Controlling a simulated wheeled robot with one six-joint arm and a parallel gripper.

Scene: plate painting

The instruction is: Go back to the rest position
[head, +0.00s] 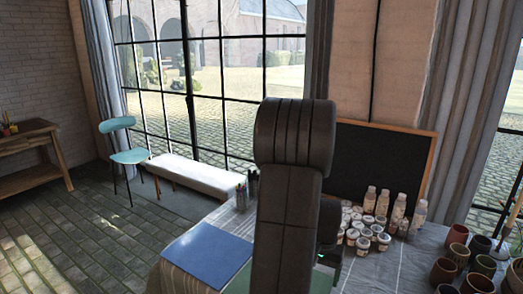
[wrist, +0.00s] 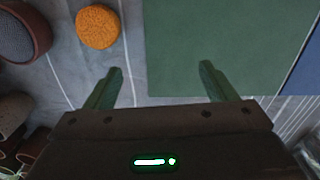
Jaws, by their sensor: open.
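My gripper (wrist: 160,82) shows in the wrist view with its two green fingers spread wide apart and nothing between them. It hangs over the table by the left edge of a green mat (wrist: 190,45).
A blue mat (head: 206,252) lies left on the table. Paint jars (head: 362,243), bottles (head: 397,212) and a blackboard (head: 380,165) stand right of my arm. Brown pots (head: 446,270) fill the right corner. An orange round thing (wrist: 97,26) lies near my gripper.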

